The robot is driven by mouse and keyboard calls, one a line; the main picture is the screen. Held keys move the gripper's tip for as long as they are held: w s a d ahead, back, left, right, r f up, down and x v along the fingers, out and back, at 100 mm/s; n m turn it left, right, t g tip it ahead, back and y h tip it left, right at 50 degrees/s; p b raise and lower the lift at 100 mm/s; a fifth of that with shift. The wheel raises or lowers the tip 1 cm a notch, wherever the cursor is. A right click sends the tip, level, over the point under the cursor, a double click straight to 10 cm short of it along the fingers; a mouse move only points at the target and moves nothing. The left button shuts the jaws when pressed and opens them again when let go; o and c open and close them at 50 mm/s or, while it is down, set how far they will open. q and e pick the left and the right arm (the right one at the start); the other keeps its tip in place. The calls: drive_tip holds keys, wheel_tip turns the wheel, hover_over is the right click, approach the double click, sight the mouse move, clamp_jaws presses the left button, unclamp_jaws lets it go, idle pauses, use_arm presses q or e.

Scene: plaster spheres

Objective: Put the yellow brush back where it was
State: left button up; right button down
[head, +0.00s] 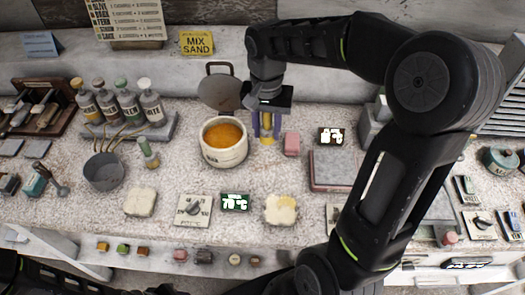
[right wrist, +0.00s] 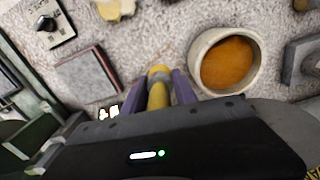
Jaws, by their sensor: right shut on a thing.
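The yellow brush (right wrist: 158,92) is between the fingers of my right gripper (right wrist: 160,88) in the right wrist view. In the head view my right gripper (head: 266,126) points down just right of a white pot, shut on the brush (head: 267,131). The brush looks upright, close to the worktop; whether it touches the worktop I cannot tell. The gripper hides its upper part. My left gripper is not in view.
The white pot (head: 240,153) with orange contents stands left of the gripper, a grey round pan-like lid (head: 220,93) behind it. A pink block (head: 292,143) and a grey square slab (head: 331,169) lie to the right. Several bottles (head: 128,103) stand at the left.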

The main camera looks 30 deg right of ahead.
drive_tip(key=shift+s, duration=0.25)
drive_tip(key=shift+w, duration=0.1)
drive_tip(key=shift+f+p, duration=0.4)
drive_tip(key=shift+f, duration=2.75)
drive_tip(key=shift+f, duration=1.9)
drive_tip(key=shift+f, duration=0.1)
drive_tip(key=c, duration=1)
unclamp_jaws()
